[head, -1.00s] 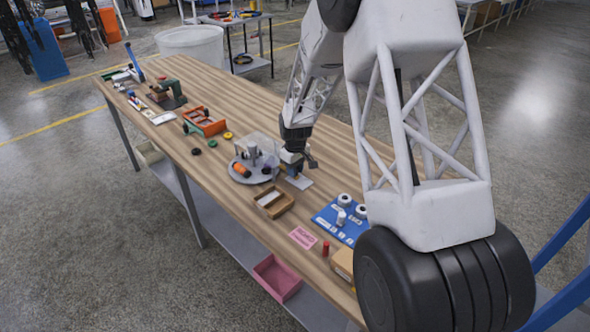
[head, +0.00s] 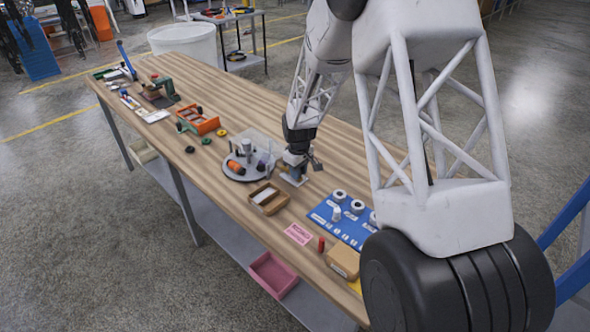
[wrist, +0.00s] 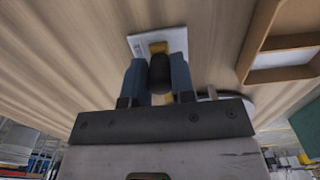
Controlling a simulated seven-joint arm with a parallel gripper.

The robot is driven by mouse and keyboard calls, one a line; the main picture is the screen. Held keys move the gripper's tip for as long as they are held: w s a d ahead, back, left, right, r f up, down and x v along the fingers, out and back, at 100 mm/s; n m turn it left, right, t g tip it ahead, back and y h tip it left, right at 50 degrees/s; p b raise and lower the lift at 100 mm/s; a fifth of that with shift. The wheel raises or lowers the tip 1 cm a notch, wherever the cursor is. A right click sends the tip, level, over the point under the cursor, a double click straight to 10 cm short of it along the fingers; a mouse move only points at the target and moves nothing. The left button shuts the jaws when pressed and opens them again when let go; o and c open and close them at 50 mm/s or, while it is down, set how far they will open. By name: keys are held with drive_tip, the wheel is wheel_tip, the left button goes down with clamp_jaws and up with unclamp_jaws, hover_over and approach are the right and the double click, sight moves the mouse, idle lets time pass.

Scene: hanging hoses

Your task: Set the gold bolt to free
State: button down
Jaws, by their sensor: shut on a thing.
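The gold bolt (wrist: 158,47) shows in the wrist view as a small gold piece on a pale plate (wrist: 176,41), with a dark rounded knob (wrist: 159,72) in front of it. My gripper (wrist: 158,80) has its two blue fingers on either side of the knob, shut on it. The knob and fingers hide most of the bolt, and I cannot read the marks on the plate. In the head view my gripper (head: 294,170) is low over the plate on the bench; the bolt itself is too small and covered to make out there.
A round grey turntable (head: 233,172) with an orange roll and upright parts stands just left of my gripper. A wooden tray (head: 268,208) lies in front, and a blue board (head: 325,213) with white rolls is to the right. Bare bench lies behind.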

drive_tip(key=shift+s+d, duration=0.1)
drive_tip(key=c, duration=1)
unclamp_jaws()
drive_tip(key=shift+o, duration=0.2)
drive_tip(key=shift+r, duration=3.9)
